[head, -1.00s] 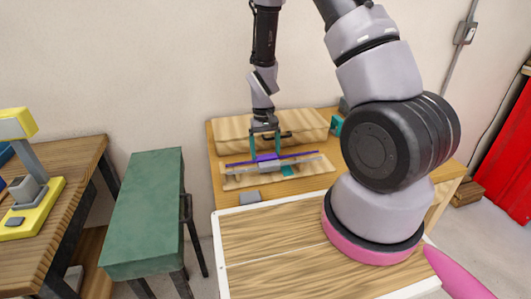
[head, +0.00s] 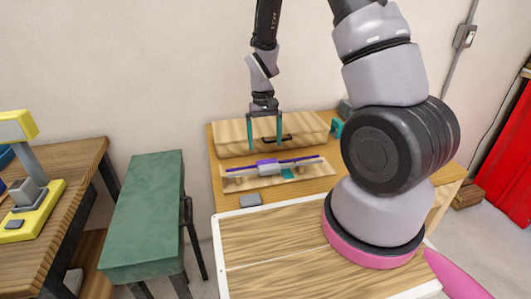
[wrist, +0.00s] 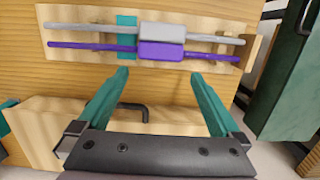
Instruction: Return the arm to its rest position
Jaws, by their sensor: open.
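My gripper (head: 265,146) hangs above the back table with its two teal fingers spread wide and nothing between them. In the wrist view my gripper (wrist: 168,78) is also open and empty.
A wooden box with a dark handle (head: 230,136) stands behind the rack. A small grey block (head: 250,199) lies on the back table (head: 220,204). A green bench (head: 145,210) and a table with a yellow device (head: 28,215) stand to the left. Open floor shows between bench and table.

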